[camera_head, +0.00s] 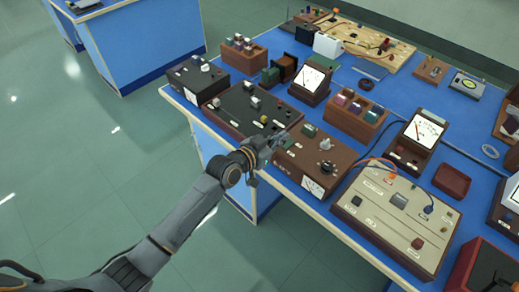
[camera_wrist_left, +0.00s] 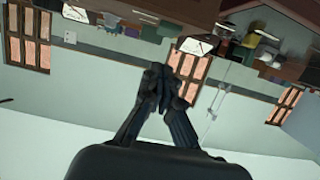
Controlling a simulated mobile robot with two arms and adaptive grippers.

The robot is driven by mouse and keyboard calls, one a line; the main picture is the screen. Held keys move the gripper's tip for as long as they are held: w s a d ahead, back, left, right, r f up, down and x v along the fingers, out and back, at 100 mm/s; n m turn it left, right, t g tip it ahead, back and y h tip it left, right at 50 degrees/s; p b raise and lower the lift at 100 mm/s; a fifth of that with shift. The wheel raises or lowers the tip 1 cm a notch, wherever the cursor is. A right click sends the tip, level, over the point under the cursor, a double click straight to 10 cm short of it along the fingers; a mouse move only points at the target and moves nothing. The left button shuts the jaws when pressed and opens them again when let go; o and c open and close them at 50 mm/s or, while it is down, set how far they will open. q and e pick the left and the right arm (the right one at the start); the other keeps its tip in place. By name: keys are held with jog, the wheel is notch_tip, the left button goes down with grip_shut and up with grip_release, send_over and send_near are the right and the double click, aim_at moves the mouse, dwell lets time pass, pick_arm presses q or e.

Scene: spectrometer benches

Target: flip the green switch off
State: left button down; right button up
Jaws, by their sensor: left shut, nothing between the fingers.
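A small green switch-like part (camera_head: 309,131) sits on the top of a wooden instrument box (camera_head: 300,158), near its far left corner. The same box carries a light knob, a dark knob and a dial on its front face. My left gripper (camera_head: 279,137) is over the left edge of this box, close to the green part. I cannot tell whether it touches it. In the left wrist view the fingers (camera_wrist_left: 162,82) are together with nothing between them. That view does not clearly show the switch or its position. My right gripper is not in view.
A black panel with knobs (camera_head: 236,112) lies left of the box. A beige panel with wires (camera_head: 375,232) lies to the right. Meters and block racks stand behind on the blue bench (camera_head: 345,85). The floor (camera_head: 90,150) left of the bench is clear.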

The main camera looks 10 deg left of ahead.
pick_arm(q)
jog(key=f+b+v, duration=0.1)
jog(key=b+v, duration=0.2)
jog(key=v, duration=0.7)
jog(key=shift+s+a, duration=0.15)
jog(key=shift+s, duration=0.15)
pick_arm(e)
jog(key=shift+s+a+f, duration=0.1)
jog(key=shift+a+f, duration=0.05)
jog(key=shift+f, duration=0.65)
pick_arm(q)
jog(key=shift+f, duration=0.15)
